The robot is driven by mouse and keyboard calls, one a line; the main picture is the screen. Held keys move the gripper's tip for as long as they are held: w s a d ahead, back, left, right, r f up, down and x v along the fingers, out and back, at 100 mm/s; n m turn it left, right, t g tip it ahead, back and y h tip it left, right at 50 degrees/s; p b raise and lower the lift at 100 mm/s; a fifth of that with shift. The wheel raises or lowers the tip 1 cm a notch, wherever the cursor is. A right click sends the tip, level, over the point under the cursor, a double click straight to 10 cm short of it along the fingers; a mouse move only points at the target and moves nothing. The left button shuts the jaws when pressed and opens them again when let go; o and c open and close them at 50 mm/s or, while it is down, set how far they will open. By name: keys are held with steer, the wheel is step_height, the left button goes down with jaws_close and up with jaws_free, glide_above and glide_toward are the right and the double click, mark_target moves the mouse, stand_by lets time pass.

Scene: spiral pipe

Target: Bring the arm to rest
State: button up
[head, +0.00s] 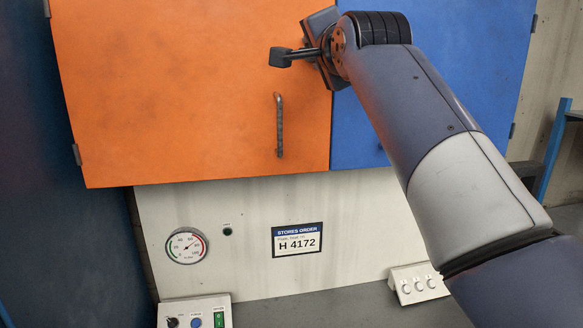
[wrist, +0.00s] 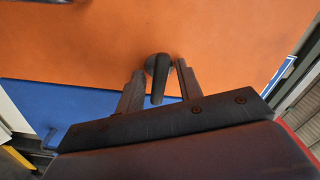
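My arm reaches up from the lower right in the head view. My gripper (head: 296,55) is in front of the orange door, near its right edge. In the wrist view my gripper (wrist: 160,72) has its two fingers apart. A dark, rounded knob-like piece (wrist: 158,80) shows between the fingers, against the orange door. I cannot tell whether a finger touches it. The orange door (head: 190,90) and the blue door (head: 435,50) both look shut. The metal handle (head: 279,125) on the orange door is below my gripper and apart from it.
Below the doors is a pale panel with a gauge (head: 187,245) and a label (head: 297,240). A control box (head: 196,312) and a switch box (head: 418,284) stand on the grey worktop (head: 330,310). A dark blue wall (head: 40,200) closes the left side.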

steer(key=n, duration=0.3)
steer(key=shift+n, duration=0.3)
stand_by(0.4)
